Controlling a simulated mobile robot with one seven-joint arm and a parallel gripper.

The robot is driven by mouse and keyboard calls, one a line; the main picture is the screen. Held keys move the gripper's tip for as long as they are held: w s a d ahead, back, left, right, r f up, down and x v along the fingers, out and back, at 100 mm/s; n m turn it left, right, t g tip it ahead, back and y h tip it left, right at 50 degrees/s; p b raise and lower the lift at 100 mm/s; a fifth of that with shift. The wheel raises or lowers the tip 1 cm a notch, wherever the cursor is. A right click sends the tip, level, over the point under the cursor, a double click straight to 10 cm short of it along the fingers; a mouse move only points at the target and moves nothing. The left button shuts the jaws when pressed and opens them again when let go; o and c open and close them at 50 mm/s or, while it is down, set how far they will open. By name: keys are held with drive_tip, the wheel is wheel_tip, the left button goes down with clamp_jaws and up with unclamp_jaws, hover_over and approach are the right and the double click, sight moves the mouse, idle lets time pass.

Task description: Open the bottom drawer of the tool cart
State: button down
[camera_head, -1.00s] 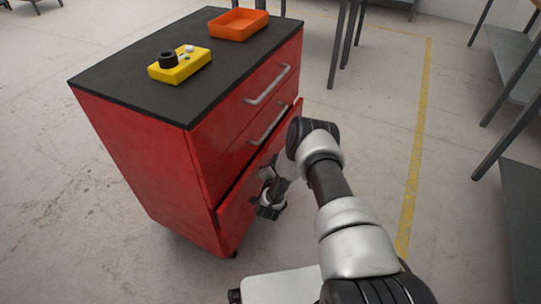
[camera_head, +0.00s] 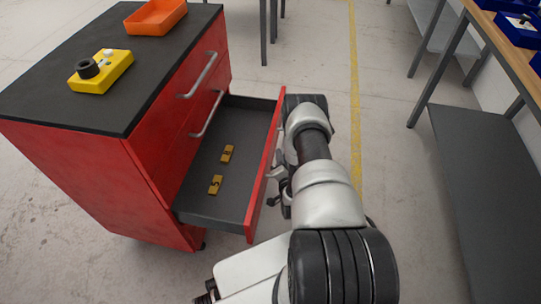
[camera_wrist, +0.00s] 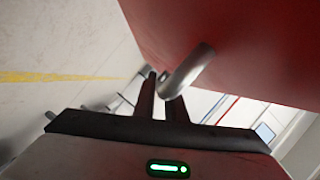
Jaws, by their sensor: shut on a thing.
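The red tool cart (camera_head: 75,180) stands at the left in the head view, with a dark top. Its bottom drawer (camera_head: 225,200) is pulled well out, and its dark inside shows. My gripper (camera_head: 282,185) is at the drawer's front face, partly hidden by my arm. In the wrist view my gripper (camera_wrist: 163,95) is shut on the curved grey drawer handle (camera_wrist: 189,70), in front of the red drawer face (camera_wrist: 240,40).
A yellow device (camera_head: 103,72) with a black knob and an orange tray (camera_head: 155,17) sit on the cart top. The two upper drawers are shut. A workbench (camera_head: 515,35) with blue bins stands at the right. A yellow floor line (camera_head: 354,90) crosses open floor.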

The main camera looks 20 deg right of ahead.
drive_tip(key=shift+s+d+f, duration=0.1)
drive_tip(key=shift+s+d, duration=0.4)
drive_tip(key=shift+d, duration=0.1)
drive_tip(key=c, duration=1.8)
unclamp_jaws()
